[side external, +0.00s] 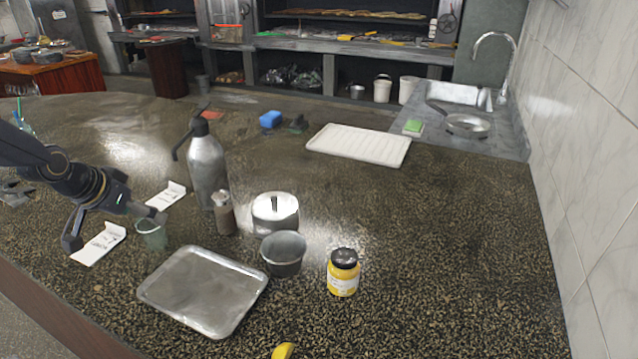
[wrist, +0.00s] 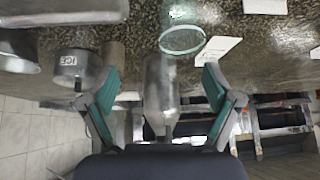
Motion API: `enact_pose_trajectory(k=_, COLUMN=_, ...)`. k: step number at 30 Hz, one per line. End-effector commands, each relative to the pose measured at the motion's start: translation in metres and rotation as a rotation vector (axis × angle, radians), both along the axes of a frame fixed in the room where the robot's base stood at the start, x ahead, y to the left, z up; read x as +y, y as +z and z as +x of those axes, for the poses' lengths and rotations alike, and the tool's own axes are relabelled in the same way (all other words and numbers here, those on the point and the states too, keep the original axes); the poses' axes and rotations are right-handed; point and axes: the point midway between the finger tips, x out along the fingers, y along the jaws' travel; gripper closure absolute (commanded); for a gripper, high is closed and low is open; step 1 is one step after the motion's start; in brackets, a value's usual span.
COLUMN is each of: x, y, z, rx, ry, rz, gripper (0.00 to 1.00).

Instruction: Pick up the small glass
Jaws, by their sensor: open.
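The small glass (side external: 152,238) is clear with a greenish tint and stands on the speckled counter left of the metal tray. My gripper (side external: 115,230) is open and empty, with its fingers spread wide. In the side view one fingertip overlaps the glass's rim, and I cannot tell whether they touch. In the wrist view the glass's round rim (wrist: 182,52) shows beyond the fingertips, a little right of the middle of my gripper (wrist: 160,72). The lower part of the glass is hard to make out there.
A steel siphon bottle (side external: 206,165), a shaker (side external: 223,214), a lidded ice pot (side external: 275,213) and a metal cup (side external: 283,256) stand right of the glass. The metal tray (side external: 205,290) lies in front. Paper cards (side external: 100,245) lie beside the gripper. A yellow jar (side external: 343,273) stands farther right.

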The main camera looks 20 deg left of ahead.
Motion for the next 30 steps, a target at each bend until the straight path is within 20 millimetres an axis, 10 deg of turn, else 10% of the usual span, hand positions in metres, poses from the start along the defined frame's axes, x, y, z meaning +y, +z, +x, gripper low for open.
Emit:
enact_pose_trajectory(k=6, x=0.026, y=-0.012, z=-0.008, rx=0.02, ry=0.081, rz=-0.037, gripper=0.11)
enact_pose_trajectory(k=30, x=0.029, y=-0.053, z=0.016, rx=0.024, ry=0.077, rz=-0.035, gripper=0.11)
